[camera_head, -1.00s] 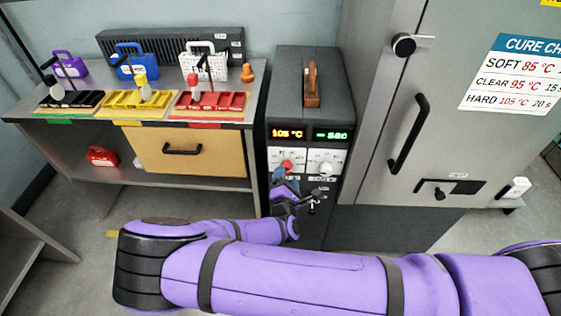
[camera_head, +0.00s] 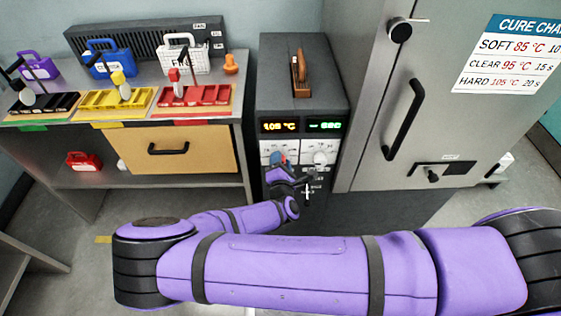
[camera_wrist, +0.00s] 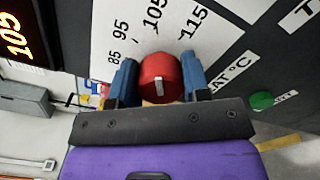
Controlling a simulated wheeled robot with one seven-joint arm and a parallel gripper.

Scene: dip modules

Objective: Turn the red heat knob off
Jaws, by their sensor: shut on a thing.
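The red heat knob (camera_wrist: 159,78) is on a white dial plate with the marks 85, 95, 105 and 115. Its white pointer line is visible in the wrist view. My gripper (camera_wrist: 160,84) has its blue fingers on both sides of the knob and is shut on it. In the head view, my gripper (camera_head: 278,165) is at the control box front and largely hides the red knob. The orange display (camera_head: 279,126) reads 105 °C, and it shows partly in the wrist view (camera_wrist: 20,38).
A white knob (camera_head: 320,157) sits right of the red one, under a green display (camera_head: 325,125). The grey cabinet (camera_head: 440,130) with a black handle stands close on the right. A bench with coloured trays (camera_head: 195,96) and a tan drawer (camera_head: 180,150) stands left.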

